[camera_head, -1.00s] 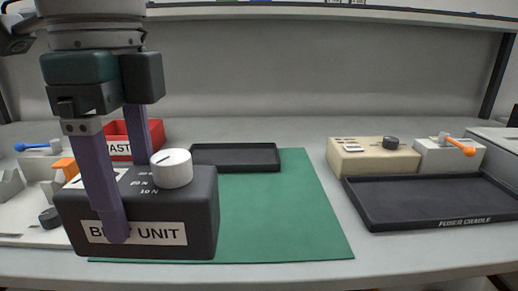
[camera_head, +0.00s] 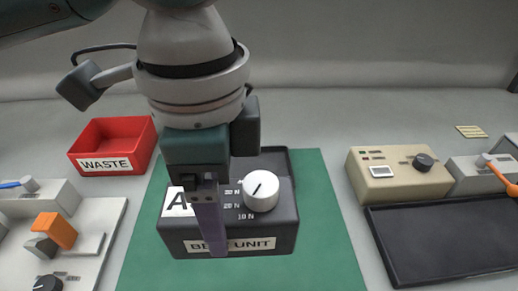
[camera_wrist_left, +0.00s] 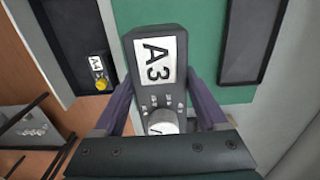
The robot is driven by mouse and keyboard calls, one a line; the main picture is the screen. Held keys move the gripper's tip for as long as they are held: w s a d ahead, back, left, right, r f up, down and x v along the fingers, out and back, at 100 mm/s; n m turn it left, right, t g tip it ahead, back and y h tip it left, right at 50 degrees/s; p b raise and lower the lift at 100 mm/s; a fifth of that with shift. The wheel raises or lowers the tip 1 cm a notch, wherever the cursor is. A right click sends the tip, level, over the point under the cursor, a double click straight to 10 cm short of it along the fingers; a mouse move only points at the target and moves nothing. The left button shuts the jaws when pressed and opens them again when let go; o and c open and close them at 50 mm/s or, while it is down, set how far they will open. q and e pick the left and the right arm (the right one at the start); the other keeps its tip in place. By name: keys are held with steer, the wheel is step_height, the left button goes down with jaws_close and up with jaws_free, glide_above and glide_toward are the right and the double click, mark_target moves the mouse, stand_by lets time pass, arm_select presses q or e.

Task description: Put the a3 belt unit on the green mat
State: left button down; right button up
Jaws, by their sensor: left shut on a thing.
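The A3 belt unit (camera_head: 275,225) is a dark box with a white dial, and its front label reads BELT UNIT. My left gripper (camera_head: 214,235) is shut on it from above, one finger across its front face. In the left wrist view the A3 label shows on the unit (camera_wrist_left: 140,85), with a finger on each side. The unit is upright over the green mat (camera_head: 330,235); I cannot tell whether its base touches the mat. It hides the mat's middle. My right gripper is out of view.
A black tray (camera_head: 281,157) lies at the mat's back, partly hidden by the unit. A red WASTE bin (camera_head: 118,130) stands at left. A beige box (camera_head: 395,185) and dark cradle (camera_head: 440,235) are at right. Bare mat shows on both sides.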

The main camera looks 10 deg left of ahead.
arm_select(q)
steer(key=shift+w+f+b, duration=0.1)
steer(key=shift+f+b, duration=0.9)
steer(key=shift+f, duration=4.9)
steer(key=shift+f, duration=0.15)
jaws_free()
